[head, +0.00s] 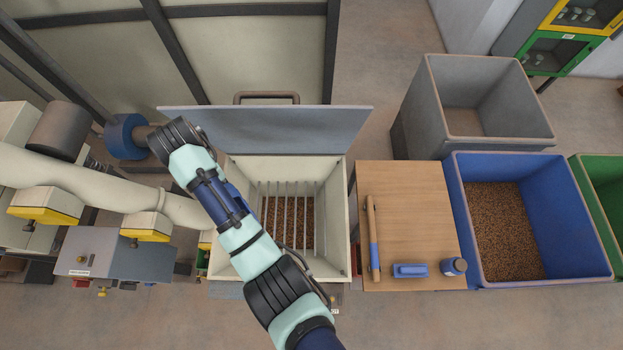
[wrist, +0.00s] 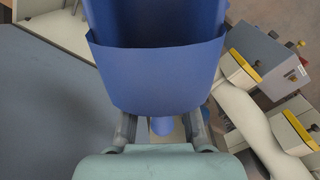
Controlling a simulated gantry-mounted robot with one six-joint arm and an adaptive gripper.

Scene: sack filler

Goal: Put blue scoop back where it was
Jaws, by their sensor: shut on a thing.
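My gripper (wrist: 160,127) is shut on the blue scoop (wrist: 155,82). In the wrist view, the scoop's wide bowl extends away from the fingers, and its short blue handle end shows between them. Part of the bowl's inside is dark, and I see no pellets in it. In the head view, my arm crosses the open hopper (head: 341,215) and hides my gripper. Only a small patch of bright blue, likely the scoop, shows beside the arm. The blue bin (head: 592,225), at the right, holds brown pellets.
The hopper's grey lid (head: 320,130) stands raised behind its grate. A wooden table (head: 415,205) carries a long blue-handled tool (head: 374,245), a blue block (head: 410,270) and a small jar (head: 453,266). An empty grey bin (head: 415,110) stands behind. Sack-filling machinery fills the left.

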